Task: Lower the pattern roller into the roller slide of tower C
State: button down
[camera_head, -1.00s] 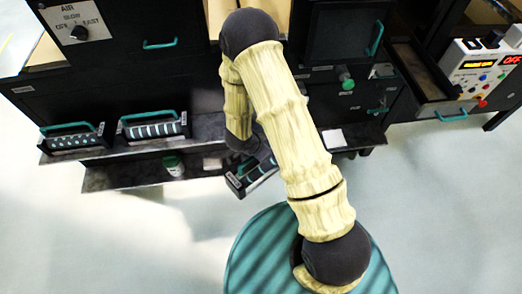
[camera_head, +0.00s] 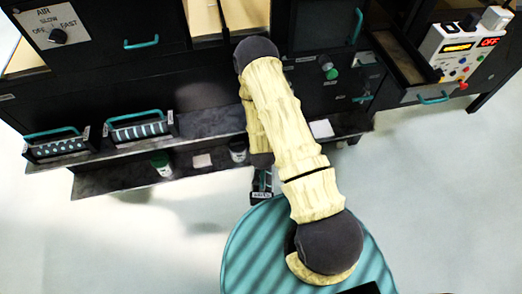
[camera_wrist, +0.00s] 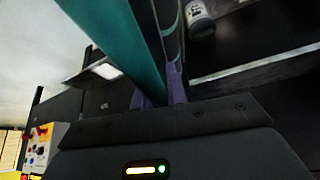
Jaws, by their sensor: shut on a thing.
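My gripper (camera_wrist: 160,90) is shut on the teal handle (camera_wrist: 118,35) of the pattern roller in the wrist view. In the head view the roller's dark cassette (camera_head: 262,187) shows below the arm's elbow, seen nearly end-on, apart from the shelf edge. My arm hides most of the gripper there. Two similar roller cassettes with teal handles, one at the far left (camera_head: 55,147) and one beside it (camera_head: 140,129), sit on the dark shelf. I cannot tell which part is tower C, and its roller slide is not identifiable.
A lower shelf (camera_head: 120,178) holds a green-labelled jar (camera_head: 161,165) and a dark jar (camera_head: 238,150). An open drawer (camera_head: 405,62) juts out at the right beside a control box (camera_head: 462,45). The floor in front is clear.

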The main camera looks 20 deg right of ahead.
jog(key=f, duration=0.1)
jog(key=f+n, duration=0.1)
jog(key=n+y, duration=0.1)
jog(key=shift+s+d+f, duration=0.3)
jog(key=shift+s+f, duration=0.05)
jog(key=shift+f, duration=0.05)
jog(key=shift+w+d+f+n+y, duration=0.1)
jog(key=shift+f+n+y, duration=0.35)
jog(key=shift+n, duration=0.25)
jog(key=shift+w, duration=0.1)
